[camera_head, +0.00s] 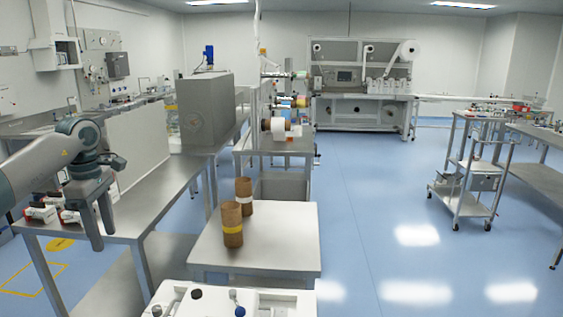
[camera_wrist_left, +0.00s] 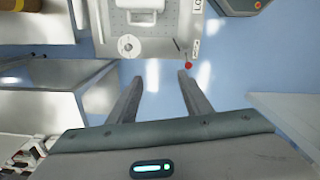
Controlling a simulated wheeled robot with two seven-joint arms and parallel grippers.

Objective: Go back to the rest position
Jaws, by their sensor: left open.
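My left gripper (camera_head: 103,222) comes in from the left in the head view, with its fingers pointing down in front of the long steel table at the left. In the left wrist view its two fingers (camera_wrist_left: 155,92) are spread apart with only blue floor between them. It is open and empty. My right gripper is not in view.
Two brown rolls (camera_head: 232,224) stand on a small steel table (camera_head: 290,240) at the centre. Red and white items (camera_head: 42,212) lie on the long steel table (camera_head: 160,190) near my left gripper. A wheeled cart (camera_head: 466,190) stands right, with open floor (camera_head: 370,230) between.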

